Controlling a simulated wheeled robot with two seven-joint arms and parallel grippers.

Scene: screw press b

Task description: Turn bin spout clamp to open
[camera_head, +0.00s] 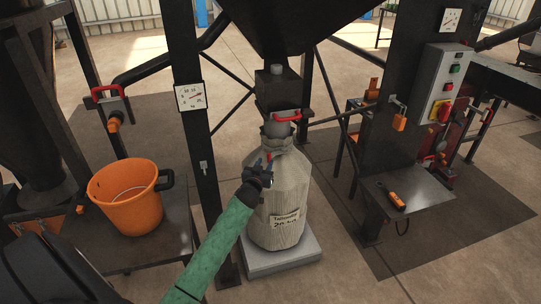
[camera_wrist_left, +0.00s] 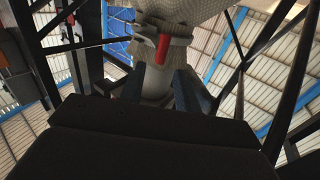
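The spout clamp with its red handle (camera_head: 287,116) is on the bin spout (camera_head: 274,90), above the neck of a pale sack (camera_head: 278,200). My left gripper (camera_head: 268,163) is in front of the upper sack, below the red handle, with a gap between them in the picture. In the left wrist view its two fingers (camera_wrist_left: 162,88) stand apart, with a pale surface showing between them. A red lever-like piece (camera_wrist_left: 163,47) shows just beyond the fingertips; I cannot tell whether it is the clamp handle. My right gripper is not in view.
The sack stands on a pale platform (camera_head: 282,258). An orange bucket (camera_head: 128,196) sits on a table at the left. A dark post (camera_head: 190,140) with a dial stands left of the sack. A control box (camera_head: 443,85) and a shelf with an orange device (camera_head: 392,197) are at right.

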